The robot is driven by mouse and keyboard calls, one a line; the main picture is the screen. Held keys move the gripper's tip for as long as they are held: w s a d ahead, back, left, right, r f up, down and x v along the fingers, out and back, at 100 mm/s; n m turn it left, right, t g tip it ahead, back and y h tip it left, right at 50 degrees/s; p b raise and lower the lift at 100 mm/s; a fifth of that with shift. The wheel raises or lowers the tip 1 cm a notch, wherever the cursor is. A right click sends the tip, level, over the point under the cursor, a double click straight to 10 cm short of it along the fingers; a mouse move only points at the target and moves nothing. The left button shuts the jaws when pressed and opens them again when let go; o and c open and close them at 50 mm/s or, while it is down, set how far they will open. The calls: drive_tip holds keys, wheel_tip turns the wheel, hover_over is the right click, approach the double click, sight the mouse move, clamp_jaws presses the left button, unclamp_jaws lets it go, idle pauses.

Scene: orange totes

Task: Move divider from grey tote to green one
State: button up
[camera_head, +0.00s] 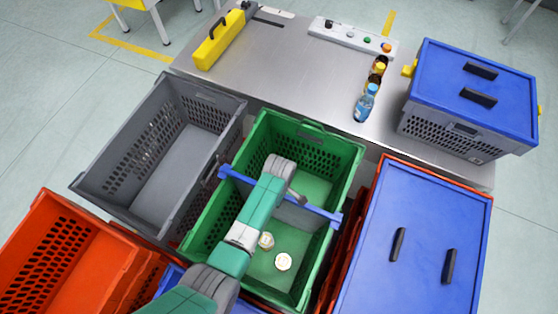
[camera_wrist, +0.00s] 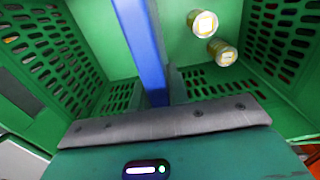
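The divider (camera_head: 318,208) is a blue bar with a grey panel under it. It spans the green tote (camera_head: 343,147) crosswise, its two ends at the left and right rims; I cannot tell if it is fully seated. My gripper (camera_head: 292,194) is over the middle of the bar. In the wrist view the blue divider bar (camera_wrist: 140,45) runs straight down to the gripper's edge. The fingers are mostly hidden, so their grip on the bar is unclear. The grey tote (camera_head: 178,160) at the left looks empty inside.
Two cans, a nearer one (camera_head: 283,262) and another (camera_head: 266,240), stand in the green tote's near part. Blue-lidded totes (camera_head: 425,235) are at the right, an orange tote (camera_head: 60,250) at the left. Bottles (camera_head: 366,104) stand on the metal table (camera_head: 290,65) behind.

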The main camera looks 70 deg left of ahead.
drive_tip(key=o, duration=0.5)
wheel_tip(320, 180, up, 8)
drive_tip(key=shift+f+p, duration=0.1)
drive_tip(key=shift+p, duration=0.95)
